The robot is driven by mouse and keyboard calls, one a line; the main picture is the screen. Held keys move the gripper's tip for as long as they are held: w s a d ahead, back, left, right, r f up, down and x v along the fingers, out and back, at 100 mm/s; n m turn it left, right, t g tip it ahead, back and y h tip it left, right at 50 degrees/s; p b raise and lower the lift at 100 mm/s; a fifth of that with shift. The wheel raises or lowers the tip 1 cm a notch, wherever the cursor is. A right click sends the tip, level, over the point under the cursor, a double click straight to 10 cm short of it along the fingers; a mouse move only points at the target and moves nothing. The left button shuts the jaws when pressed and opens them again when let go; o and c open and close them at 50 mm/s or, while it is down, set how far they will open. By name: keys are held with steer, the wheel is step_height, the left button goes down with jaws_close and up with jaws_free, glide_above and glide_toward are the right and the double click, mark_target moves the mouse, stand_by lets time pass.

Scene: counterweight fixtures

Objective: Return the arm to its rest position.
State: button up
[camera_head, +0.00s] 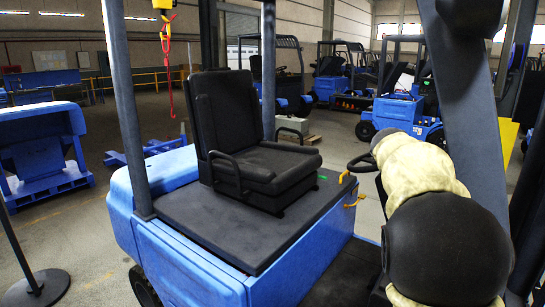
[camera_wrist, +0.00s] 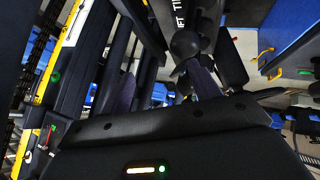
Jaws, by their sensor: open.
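My arm (camera_head: 440,240), with a beige sleeve and a large black joint, stands at the right of the head view. It is beside the steering wheel (camera_head: 363,162) of a blue forklift. My gripper (camera_wrist: 164,86) does not show in the head view. In the wrist view its two dark purplish fingers are spread apart with nothing clearly held between them. A black round knob (camera_wrist: 186,44) on a lever shows just beyond the right finger. I cannot tell whether they touch.
The black seat (camera_head: 255,150) sits on the forklift's dark engine cover. Dark roof posts rise near my arm. A panel marked "LIFT" and "TILT" (camera_wrist: 181,14) is near the knob. A yellow-edged mast (camera_wrist: 60,60) is at the left of the wrist view. Other forklifts stand behind.

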steer(key=s+a+f+n+y+p, duration=0.7)
steer(key=s+a+f, duration=1)
steer(key=s+a, duration=0.3)
steer(key=shift+s+y+p, duration=0.4)
steer(key=shift+s+y, duration=0.1)
steer(key=shift+a, duration=0.1)
step_height(320, 180, down, 5)
steer(key=b, duration=0.5)
